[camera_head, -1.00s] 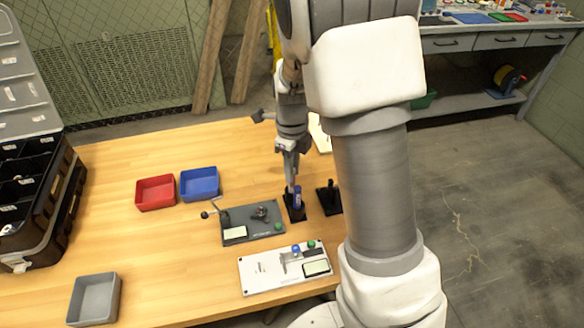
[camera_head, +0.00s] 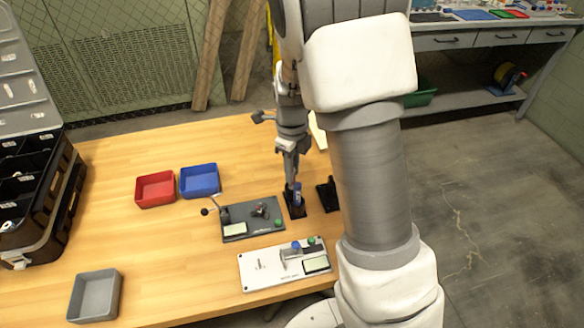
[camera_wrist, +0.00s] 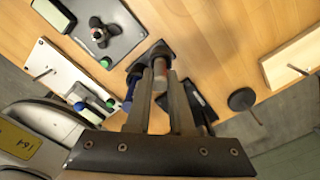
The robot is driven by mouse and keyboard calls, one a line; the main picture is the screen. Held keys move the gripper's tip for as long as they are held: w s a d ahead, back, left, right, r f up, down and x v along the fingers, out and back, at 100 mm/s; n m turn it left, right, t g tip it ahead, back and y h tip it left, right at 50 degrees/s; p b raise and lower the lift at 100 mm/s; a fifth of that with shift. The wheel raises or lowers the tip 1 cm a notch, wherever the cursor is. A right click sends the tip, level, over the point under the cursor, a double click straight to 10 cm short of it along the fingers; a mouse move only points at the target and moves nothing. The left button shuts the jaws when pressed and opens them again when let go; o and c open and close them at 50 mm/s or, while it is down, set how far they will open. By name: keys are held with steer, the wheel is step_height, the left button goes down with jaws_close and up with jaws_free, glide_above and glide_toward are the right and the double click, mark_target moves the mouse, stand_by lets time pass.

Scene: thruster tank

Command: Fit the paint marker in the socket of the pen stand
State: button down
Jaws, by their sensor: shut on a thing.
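My gripper (camera_wrist: 162,82) is shut on a slim marker, taken as the paint marker (camera_wrist: 160,69), with a greyish and reddish-brown end between the fingertips in the wrist view. In the head view my gripper (camera_head: 290,180) points down at a black stand (camera_head: 295,211). This black stand also shows beyond the fingertips in the wrist view (camera_wrist: 153,51). A blue upright piece (camera_head: 298,196) shows right beside the fingertips, and beside the left finger in the wrist view (camera_wrist: 129,90). Whether the marker's lower end is in a socket is hidden.
A second black stand (camera_head: 328,196) stands close on the right. A grey board with a knob and lever (camera_head: 238,218) and a white board (camera_head: 262,281) lie nearer the front. Red (camera_head: 155,203) and blue (camera_head: 200,195) bins stand left. Bare wood lies between the bins and the grey tray (camera_head: 80,318).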

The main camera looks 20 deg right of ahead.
steer(key=c, duration=0.7)
jaws_free()
steer(key=shift+r, duration=0.1)
step_height(320, 180, up, 21)
steer(key=p, duration=0.8)
steer(key=shift+r, duration=0.15)
